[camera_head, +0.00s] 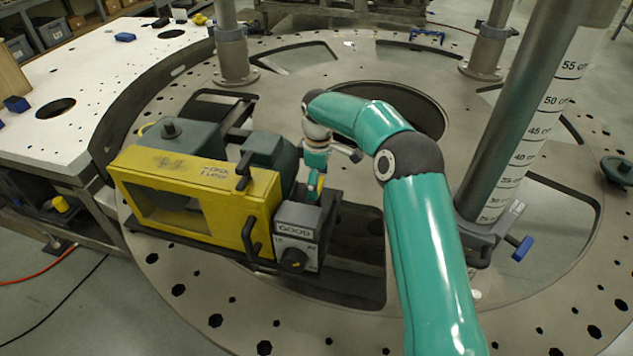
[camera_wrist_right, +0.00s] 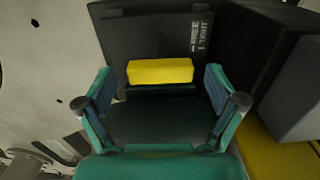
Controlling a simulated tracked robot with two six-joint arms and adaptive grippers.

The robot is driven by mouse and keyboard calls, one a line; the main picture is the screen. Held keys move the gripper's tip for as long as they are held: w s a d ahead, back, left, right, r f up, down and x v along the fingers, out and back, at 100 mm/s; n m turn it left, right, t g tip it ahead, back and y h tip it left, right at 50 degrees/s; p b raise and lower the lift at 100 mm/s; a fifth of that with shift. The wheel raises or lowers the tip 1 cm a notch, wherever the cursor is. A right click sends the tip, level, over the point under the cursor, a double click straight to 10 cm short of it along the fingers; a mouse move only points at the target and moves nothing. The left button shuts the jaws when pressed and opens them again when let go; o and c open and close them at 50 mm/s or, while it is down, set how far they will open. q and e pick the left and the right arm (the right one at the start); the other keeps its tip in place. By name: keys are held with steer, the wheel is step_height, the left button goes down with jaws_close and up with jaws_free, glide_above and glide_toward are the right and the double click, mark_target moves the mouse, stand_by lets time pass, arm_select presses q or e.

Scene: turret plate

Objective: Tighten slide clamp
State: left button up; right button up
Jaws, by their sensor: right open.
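A yellow bar (camera_wrist_right: 160,71), which looks like the clamp's handle, lies in front of a dark plate with white lettering in the right wrist view. My right gripper (camera_wrist_right: 160,88) is open, one finger on each side of the bar and apart from it. My left gripper is not in view.
The unit sits on a round, slotted turret plate (camera_head: 230,320). A thick graduated column (camera_head: 520,120) with a blue handle (camera_head: 522,248) stands right of my arm. Two thinner posts stand behind. A white perforated table (camera_head: 90,75) is at left.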

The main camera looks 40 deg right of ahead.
step_height(320, 180, up, 12)
stand_by(0.6)
steer(key=shift+f, duration=0.1)
stand_by(0.4)
